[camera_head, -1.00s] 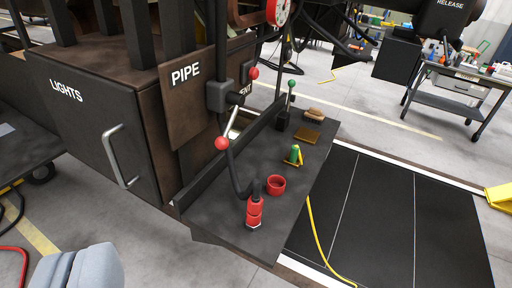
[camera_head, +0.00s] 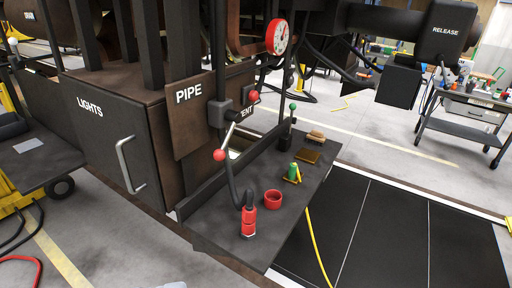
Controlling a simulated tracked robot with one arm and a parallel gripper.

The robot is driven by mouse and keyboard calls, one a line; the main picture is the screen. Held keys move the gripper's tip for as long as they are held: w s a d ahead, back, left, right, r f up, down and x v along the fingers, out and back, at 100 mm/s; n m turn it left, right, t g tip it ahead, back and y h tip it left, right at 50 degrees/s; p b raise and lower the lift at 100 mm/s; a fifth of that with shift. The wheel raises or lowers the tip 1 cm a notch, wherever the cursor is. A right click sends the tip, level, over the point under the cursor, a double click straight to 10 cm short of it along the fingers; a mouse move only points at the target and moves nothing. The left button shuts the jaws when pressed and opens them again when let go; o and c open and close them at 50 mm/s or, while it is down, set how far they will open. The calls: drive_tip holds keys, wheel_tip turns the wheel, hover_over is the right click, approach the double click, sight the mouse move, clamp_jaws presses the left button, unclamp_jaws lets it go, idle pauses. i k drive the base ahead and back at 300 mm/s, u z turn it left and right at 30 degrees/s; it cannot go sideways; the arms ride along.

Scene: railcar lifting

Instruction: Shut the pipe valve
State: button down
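The pipe valve (camera_head: 218,113) is a dark body beside the brown plate marked PIPE (camera_head: 190,95). Its metal lever (camera_head: 229,135) slants down to the left and ends in a red ball (camera_head: 219,155). A second red ball (camera_head: 253,97) shows just right of the valve body, by a partly hidden label ending in ENT. A dark hose runs from below the valve to a red fitting (camera_head: 248,222) on the dark shelf (camera_head: 225,205). My gripper is not clearly in view; only a pale sliver shows at the bottom edge, and I cannot tell its state.
The shelf also holds a red ring (camera_head: 273,199), a green and yellow item (camera_head: 293,171), a brush (camera_head: 316,138) and a green-knobbed lever (camera_head: 292,107). A box marked LIGHTS (camera_head: 100,140) stands left, a gauge (camera_head: 277,38) above. Open floor lies in front.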

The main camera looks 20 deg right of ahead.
sight(235, 117)
drive_tip(key=z, duration=0.05)
drive_tip(key=i, duration=0.95)
drive_tip(key=u, duration=0.3)
